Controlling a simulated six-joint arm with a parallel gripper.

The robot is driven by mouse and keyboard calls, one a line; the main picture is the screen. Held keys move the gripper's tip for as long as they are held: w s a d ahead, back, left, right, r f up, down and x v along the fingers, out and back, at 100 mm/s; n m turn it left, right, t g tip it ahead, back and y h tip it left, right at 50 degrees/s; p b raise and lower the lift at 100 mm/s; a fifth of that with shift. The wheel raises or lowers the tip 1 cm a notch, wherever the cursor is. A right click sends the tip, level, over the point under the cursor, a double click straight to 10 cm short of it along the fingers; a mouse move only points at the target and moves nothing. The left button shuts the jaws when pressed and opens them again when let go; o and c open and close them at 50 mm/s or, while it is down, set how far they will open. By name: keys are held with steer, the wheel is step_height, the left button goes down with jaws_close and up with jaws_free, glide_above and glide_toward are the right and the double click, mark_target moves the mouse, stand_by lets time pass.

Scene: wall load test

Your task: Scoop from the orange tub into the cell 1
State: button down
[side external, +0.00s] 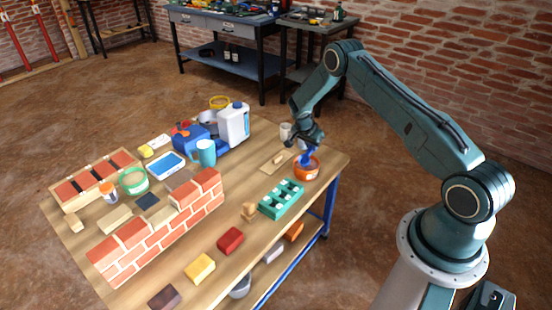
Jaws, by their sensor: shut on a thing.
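The orange tub (306,174) stands near the right edge of the wooden table. My gripper (305,146) is directly above it, pointing down, and is shut on a blue scoop (307,157). The lower end of the scoop is in or just over the mouth of the tub; the tub's rim and the small size hide which, and I cannot tell what is in it. A green tray with several cells (281,206) lies in front and left of the tub. Pale patches show in its cells. I cannot read which one is cell 1.
A small brick wall (160,233) stands left of the tray. Loose red (230,240) and yellow (200,268) blocks lie in front. A flat wooden board (276,162) and a pale cup (286,131) are near the tub. A blue machine (195,138) and a white jug (233,124) stand behind.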

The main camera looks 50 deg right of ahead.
steer(key=shift+f, duration=1.25)
steer(key=shift+r, duration=0.1)
steer(key=shift+r, duration=2.65)
steer(key=shift+d, duration=0.1)
steer(key=shift+d+f+y, duration=0.1)
steer(key=shift+d+y, duration=0.35)
steer(key=shift+y, duration=0.55)
steer(key=shift+d+r+y, duration=0.35)
steer(key=shift+d+y, duration=0.1)
steer(key=shift+y, duration=0.55)
steer(key=shift+a, duration=0.1)
